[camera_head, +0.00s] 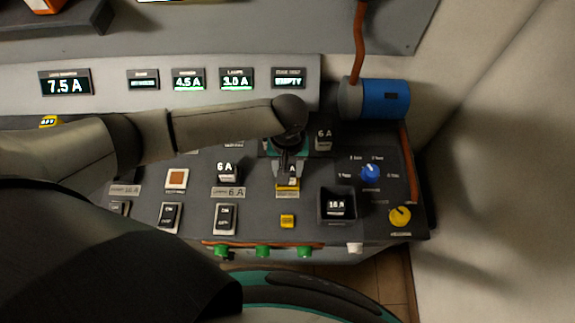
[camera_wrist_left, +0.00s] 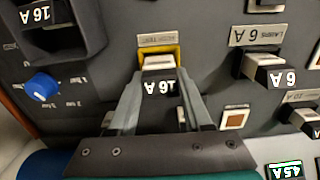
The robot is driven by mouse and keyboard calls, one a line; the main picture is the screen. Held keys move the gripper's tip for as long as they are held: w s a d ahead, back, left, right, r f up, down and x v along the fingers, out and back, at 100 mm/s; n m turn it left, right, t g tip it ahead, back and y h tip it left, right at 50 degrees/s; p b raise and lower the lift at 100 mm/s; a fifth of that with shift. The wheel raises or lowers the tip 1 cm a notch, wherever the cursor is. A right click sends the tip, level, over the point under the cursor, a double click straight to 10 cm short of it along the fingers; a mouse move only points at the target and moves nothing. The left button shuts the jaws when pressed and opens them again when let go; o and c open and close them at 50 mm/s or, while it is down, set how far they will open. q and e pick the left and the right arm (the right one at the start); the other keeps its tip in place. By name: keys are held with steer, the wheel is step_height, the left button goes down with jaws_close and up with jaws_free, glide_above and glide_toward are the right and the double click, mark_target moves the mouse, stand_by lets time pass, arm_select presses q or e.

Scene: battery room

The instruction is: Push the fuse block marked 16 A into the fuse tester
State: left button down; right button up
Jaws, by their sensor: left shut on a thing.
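The block is at the yellow-framed socket of the fuse tester (camera_head: 288,187), which also shows in the wrist view (camera_wrist_left: 177,51). The block's pale end lines up with the yellow frame; I cannot tell how deep it sits. In the head view the gripper mostly hides the block. A small display (camera_head: 289,79) reads EMPTY. My right gripper is not in view.
Another 16 A block (camera_head: 336,208) sits in a dark tray (camera_head: 323,193) to the right. Blocks marked 6 A (camera_head: 226,171) stand left of and behind the socket. A blue knob (camera_head: 370,172), a yellow knob (camera_head: 400,216) and a blue cylinder (camera_head: 383,98) are to the right.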

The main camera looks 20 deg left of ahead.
mark_target(288, 168)
arm_select(q)
steer(key=shift+f, duration=0.55)
stand_by(0.5)
steer(key=c, duration=0.6)
jaws_free()
step_height(288, 168, up, 9)
steer(key=p, duration=0.9)
steer(key=shift+f+p, duration=0.2)
steer(key=shift+p, duration=0.15)
steer(key=shift+r, duration=1.15)
